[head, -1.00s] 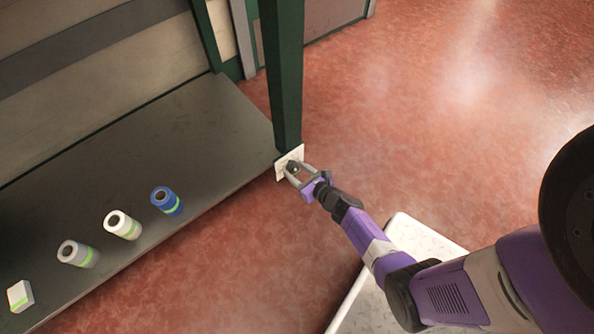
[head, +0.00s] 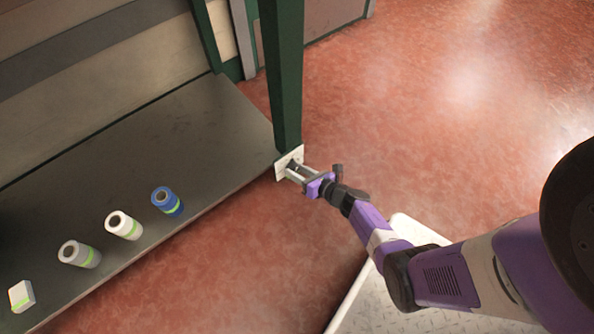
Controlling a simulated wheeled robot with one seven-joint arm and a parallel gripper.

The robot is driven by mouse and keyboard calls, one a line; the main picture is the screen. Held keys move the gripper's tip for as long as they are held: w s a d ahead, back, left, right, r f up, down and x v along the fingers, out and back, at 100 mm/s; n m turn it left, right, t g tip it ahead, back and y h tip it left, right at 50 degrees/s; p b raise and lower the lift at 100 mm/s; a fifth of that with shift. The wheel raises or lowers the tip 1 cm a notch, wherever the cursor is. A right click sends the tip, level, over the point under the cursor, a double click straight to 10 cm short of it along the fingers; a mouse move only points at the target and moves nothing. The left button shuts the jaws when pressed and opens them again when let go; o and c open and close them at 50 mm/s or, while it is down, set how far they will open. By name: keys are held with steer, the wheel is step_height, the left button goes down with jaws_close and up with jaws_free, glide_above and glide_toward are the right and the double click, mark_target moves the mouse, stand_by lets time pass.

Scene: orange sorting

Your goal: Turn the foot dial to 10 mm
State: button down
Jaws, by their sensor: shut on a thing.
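The foot dial sits on a small white plate (head: 282,163) at the lower end of a dark green post (head: 284,75). My gripper (head: 294,174) reaches in from the right and is shut on the dial at the plate. The fingers hide most of the dial, and its pointer and scale marks are too small to read.
A dark shelf (head: 150,135) lies left of the post. Open reddish floor (head: 430,110) lies to the right.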

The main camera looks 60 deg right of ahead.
steer(key=shift+f+m+t+y+b, duration=0.1)
steer(key=shift+m+t+y+b, duration=0.3)
steer(key=shift+m+y+b, duration=0.6)
steer(key=shift+m, duration=0.3)
steer(key=c, duration=0.9)
jaws_free()
steer(key=shift+o, duration=0.2)
steer(key=p+v, duration=0.2)
steer(key=v, duration=0.6)
steer(key=shift+p, duration=0.4)
